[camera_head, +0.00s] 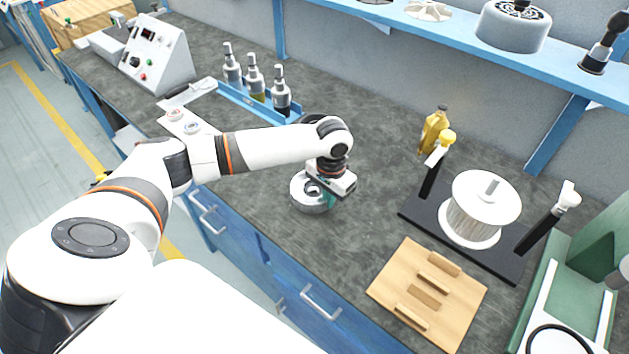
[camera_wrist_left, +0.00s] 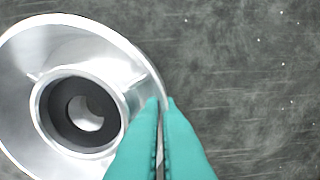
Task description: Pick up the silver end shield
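The silver end shield (camera_head: 304,200) is a round, shiny metal dish with a central hub near the front edge of the grey bench. In the left wrist view the end shield (camera_wrist_left: 105,50) fills the left side, its dark-ringed bore facing the camera. My left gripper (camera_head: 328,197) reaches down at its right side. In the wrist view the teal fingers (camera_wrist_left: 162,102) are nearly together, with the shield's thin rim between their tips. I cannot tell whether the shield touches the bench or is slightly raised. My right gripper is not in view.
A wooden block board (camera_head: 455,300) and a wire spool (camera_head: 475,215) on a black stand lie to the right. A yellow bottle (camera_head: 432,132) stands behind. A blue tray with several bottles (camera_head: 255,80) and a control box (camera_head: 155,55) are at the back left. Bench around the shield is clear.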

